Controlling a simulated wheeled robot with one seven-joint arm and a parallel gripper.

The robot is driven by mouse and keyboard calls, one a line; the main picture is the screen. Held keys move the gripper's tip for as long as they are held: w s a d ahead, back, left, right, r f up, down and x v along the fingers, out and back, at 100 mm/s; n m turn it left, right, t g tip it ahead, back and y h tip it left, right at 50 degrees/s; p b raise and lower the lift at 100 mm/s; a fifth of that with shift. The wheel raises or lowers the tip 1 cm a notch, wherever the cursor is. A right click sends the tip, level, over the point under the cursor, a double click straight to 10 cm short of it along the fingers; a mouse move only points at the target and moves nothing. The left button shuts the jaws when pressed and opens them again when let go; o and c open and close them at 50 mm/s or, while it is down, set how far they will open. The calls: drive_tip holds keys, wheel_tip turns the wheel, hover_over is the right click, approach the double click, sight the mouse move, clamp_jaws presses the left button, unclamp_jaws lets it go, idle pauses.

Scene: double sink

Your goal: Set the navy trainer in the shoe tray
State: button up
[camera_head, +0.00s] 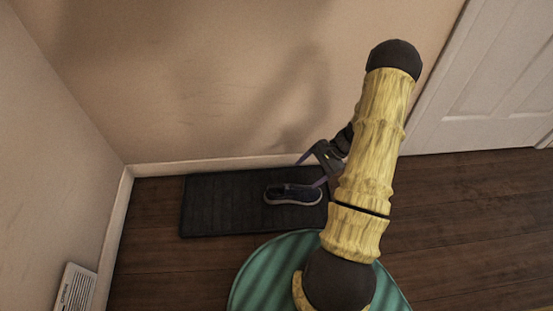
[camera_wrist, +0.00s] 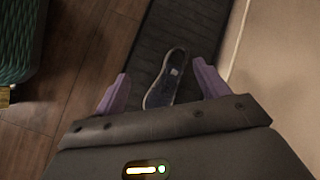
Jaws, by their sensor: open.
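The navy trainer (camera_head: 293,195) lies on the dark shoe tray (camera_head: 220,205), toward the tray's right part in the head view. The trainer has a pale sole edge. My gripper (camera_head: 312,170) is just above and to the right of it, with its fingers apart. In the wrist view the trainer (camera_wrist: 166,80) lies ahead of and between the two purple fingers of my gripper (camera_wrist: 160,88), with no visible contact. The tray (camera_wrist: 185,30) runs under it.
A wall with a white baseboard (camera_head: 220,164) runs close behind the tray, and another wall stands at the left. A white floor vent (camera_head: 75,288) is at lower left. A white door (camera_head: 500,85) is at right. Bare wood floor (camera_head: 165,270) lies in front of the tray.

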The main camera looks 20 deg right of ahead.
drive_tip(key=s+a+r+n+h, duration=0.2)
drive_tip(key=a+r+n, duration=0.2)
drive_tip(key=r, duration=0.4)
drive_tip(key=s+a+r+n+t+h, duration=0.1)
drive_tip(key=s+a+r+n+h, duration=0.2)
drive_tip(key=a+r+n, duration=0.2)
drive_tip(key=s+a+r+n+h, duration=0.3)
drive_tip(key=a+r+n, duration=0.2)
drive_tip(key=r, duration=0.6)
drive_tip(key=shift+a+t, duration=0.4)
drive_tip(key=shift+a, duration=0.2)
drive_tip(key=w+p+v, duration=0.2)
drive_tip(key=p+v, duration=0.6)
drive_tip(key=w+r+p+v, duration=0.1)
drive_tip(key=p+v, duration=0.7)
drive_tip(key=p, duration=0.1)
drive_tip(key=shift+w+r, duration=0.25)
drive_tip(key=shift+w, duration=0.05)
drive_tip(key=shift+c, duration=0.4)
